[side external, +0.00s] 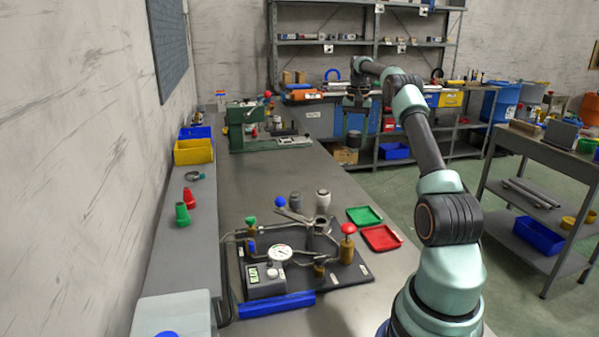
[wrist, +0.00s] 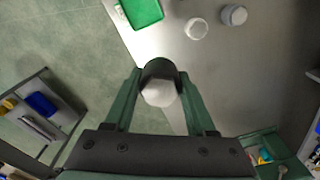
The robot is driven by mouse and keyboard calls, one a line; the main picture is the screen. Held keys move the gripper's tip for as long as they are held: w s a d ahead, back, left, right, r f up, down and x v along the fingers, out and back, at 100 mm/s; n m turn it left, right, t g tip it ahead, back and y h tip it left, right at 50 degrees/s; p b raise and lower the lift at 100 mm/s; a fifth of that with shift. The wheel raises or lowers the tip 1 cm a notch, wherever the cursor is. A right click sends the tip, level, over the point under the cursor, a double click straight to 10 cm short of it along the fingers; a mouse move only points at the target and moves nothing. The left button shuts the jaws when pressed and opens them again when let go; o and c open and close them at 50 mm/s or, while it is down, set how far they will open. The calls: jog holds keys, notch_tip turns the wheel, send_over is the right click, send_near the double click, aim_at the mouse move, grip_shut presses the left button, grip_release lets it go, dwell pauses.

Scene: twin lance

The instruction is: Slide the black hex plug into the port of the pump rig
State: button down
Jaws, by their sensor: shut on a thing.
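My gripper (side external: 356,103) is raised at the back, near the bench's right edge, far behind the pump rig. In the wrist view, its green fingers (wrist: 160,98) are shut on the black hex plug (wrist: 159,68), which has a pale six-sided end facing the camera. The plug (side external: 353,139) shows as a dark cylinder hanging below the gripper in the side view. The pump rig (side external: 357,274) stands on its dark plate at the front of the bench, with pipes, a white gauge and coloured knobs. I cannot clearly tell which opening is its port.
Two grey cylindrical pieces (side external: 323,200) (side external: 295,200) stand behind the rig. A green tray (side external: 364,215) and a red tray (side external: 381,238) lie right of it. The bench middle (side external: 255,180) is clear.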

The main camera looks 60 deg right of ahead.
jog(key=shift+a+r, duration=0.15)
jog(key=shift+r, duration=0.1)
jog(key=shift+w+a, duration=0.25)
jog(key=a+f, duration=0.4)
jog(key=a, duration=0.5)
jog(key=w+a+f, duration=0.1)
jog(key=a+f, duration=0.3)
jog(key=a, duration=0.4)
jog(key=shift+a+f, duration=0.15)
jog(key=shift+a, duration=0.2)
jog(key=shift+f, duration=0.1)
jog(key=shift+f, duration=2.8)
jog(key=shift+f, duration=1.45)
jog(key=shift+c, duration=0.7)
grip_release()
